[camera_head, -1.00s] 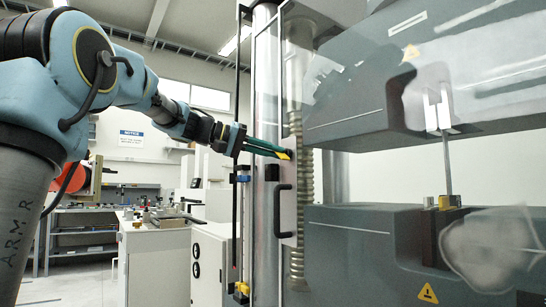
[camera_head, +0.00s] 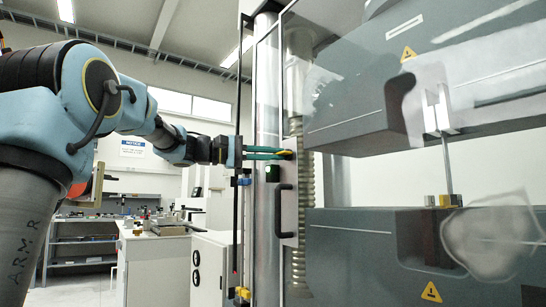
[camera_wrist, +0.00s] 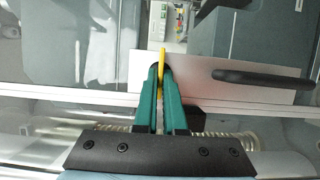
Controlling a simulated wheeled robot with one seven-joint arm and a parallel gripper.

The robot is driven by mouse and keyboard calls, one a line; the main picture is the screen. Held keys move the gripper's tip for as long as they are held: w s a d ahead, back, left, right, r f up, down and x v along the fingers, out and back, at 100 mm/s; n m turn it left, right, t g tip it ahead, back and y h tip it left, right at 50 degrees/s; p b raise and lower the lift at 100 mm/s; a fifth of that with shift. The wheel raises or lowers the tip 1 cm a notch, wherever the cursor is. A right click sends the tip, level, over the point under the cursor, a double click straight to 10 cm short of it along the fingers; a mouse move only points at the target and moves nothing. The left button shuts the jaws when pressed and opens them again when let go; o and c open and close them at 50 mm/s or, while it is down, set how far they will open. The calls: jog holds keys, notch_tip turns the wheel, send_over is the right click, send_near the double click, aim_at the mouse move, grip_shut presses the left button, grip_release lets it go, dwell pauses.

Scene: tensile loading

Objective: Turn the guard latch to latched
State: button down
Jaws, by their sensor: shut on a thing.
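My gripper (camera_head: 285,154) reaches in from the left at the edge of the clear guard door. Its green fingers are shut on the yellow guard latch lever (camera_wrist: 163,58), whose tip stands out beyond the fingertips in the wrist view. In the head view the fingers hide most of the lever and only a small yellow bit shows at their tips. A dark block with a green patch (camera_head: 272,173) sits just below the fingers on the frame post. I cannot tell the lever's exact angle in the head view.
A black door handle (camera_head: 284,211) stands out below the gripper; it also shows at the right in the wrist view (camera_wrist: 262,77). Behind the clear guard is the grey testing machine (camera_head: 350,235) with a vertical specimen (camera_head: 447,165). A white cabinet (camera_head: 211,265) stands at lower left.

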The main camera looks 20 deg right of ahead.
dwell(0.4)
jog(key=c, duration=1)
grip_release()
jog(key=b+v, duration=0.1)
jog(key=v, duration=0.9)
jog(key=shift+a+b, duration=0.3)
jog(key=shift+a, duration=0.1)
jog(key=shift+f, duration=0.15)
